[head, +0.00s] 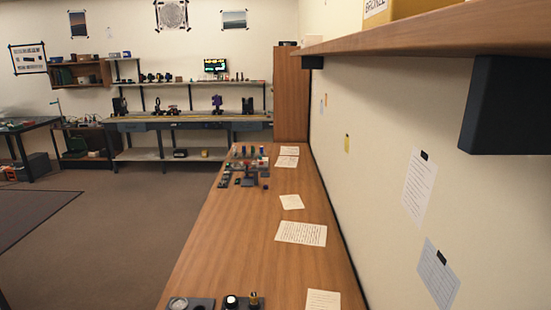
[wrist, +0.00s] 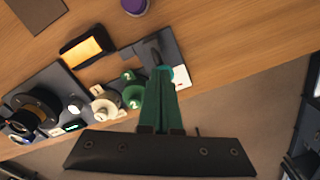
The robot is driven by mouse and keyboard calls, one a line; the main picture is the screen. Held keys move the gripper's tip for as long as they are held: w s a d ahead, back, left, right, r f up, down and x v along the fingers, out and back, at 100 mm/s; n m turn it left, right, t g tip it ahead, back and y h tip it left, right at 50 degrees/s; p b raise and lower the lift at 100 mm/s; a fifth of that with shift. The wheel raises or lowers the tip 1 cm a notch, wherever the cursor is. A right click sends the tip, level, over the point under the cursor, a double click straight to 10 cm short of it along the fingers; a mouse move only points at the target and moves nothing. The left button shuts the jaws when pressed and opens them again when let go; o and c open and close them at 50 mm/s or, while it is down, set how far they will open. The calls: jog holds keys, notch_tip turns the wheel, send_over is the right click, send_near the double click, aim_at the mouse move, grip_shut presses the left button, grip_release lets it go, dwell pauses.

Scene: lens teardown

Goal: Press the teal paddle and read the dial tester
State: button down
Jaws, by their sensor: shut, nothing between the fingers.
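In the wrist view, my gripper (wrist: 162,82) is shut and empty, its two green fingers together and pointing at a dark grey base plate (wrist: 171,45). A small teal piece (wrist: 167,71), which looks like the teal paddle, shows right at the fingertips. The fingers cover part of it, and I cannot tell whether they touch it or whether it is pressed down. A black box with a lit orange face (wrist: 83,50) stands to the left. I cannot make out a dial reading. My gripper is not in the head view.
Green pieces marked 2 (wrist: 131,97), a cream knobbed part (wrist: 104,104) and a black ring-shaped part (wrist: 35,110) stand close to the left of the fingers. A purple-topped round thing (wrist: 134,6) is at the top. The wooden bench (head: 245,235) has papers (head: 301,233) along its right side.

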jog(key=shift+f, duration=0.1)
dwell(0.4)
jog(key=shift+f, duration=1.55)
jog(key=shift+r, duration=0.1)
notch_tip(320, 180, up, 6)
jog(key=shift+r, duration=0.65)
